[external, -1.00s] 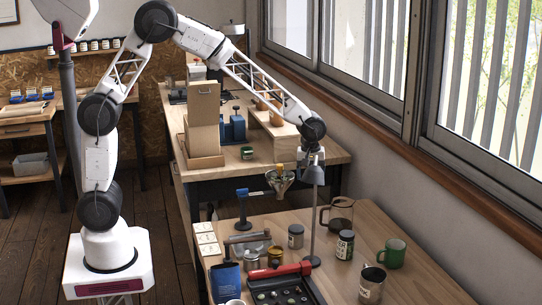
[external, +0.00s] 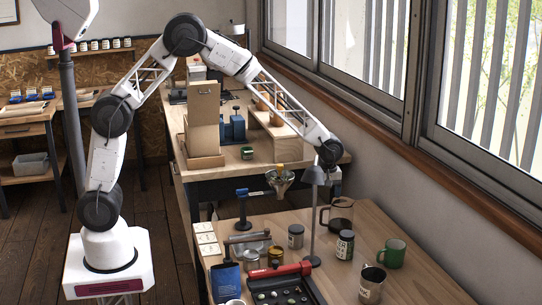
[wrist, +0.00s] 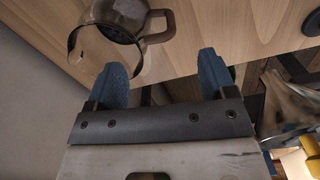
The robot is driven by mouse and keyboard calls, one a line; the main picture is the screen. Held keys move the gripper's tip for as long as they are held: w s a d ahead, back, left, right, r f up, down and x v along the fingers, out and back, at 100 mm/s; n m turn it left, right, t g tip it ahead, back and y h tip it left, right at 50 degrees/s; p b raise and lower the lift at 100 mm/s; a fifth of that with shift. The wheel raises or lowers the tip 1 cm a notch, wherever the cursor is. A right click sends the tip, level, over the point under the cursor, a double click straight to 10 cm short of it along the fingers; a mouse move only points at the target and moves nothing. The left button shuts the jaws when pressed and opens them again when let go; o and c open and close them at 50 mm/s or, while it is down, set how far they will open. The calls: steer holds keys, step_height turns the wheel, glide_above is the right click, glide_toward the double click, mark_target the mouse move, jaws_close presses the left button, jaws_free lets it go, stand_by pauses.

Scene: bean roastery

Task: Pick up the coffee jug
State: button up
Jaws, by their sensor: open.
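The coffee jug (external: 341,211) is brownish see-through glass with a dark handle on its left in the external view. It stands upright near the back edge of the front wooden table, close to the window wall. In the wrist view the jug (wrist: 124,12) is at the top, with its handle (wrist: 158,28) pointing right. My gripper (wrist: 160,68) is open, with two blue fingertips and nothing between them. The jug lies beyond the fingertips, its rim appearing close to the left one. In the external view the gripper is above the jug, largely hidden behind the lamp head.
The grey lamp (external: 314,176) stands just left of the jug. A dripper (external: 280,180) on a stand is further left.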

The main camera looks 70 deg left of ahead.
mark_target(326, 208)
steer(key=shift+f, duration=1)
steer(key=shift+f, duration=0.15)
steer(key=shift+w+f, duration=0.1)
steer(key=shift+f, duration=2.35)
steer(key=c, duration=1.2)
steer(key=shift+r, duration=0.4)
steer(key=shift+r, duration=4.55)
steer(key=shift+r, duration=0.1)
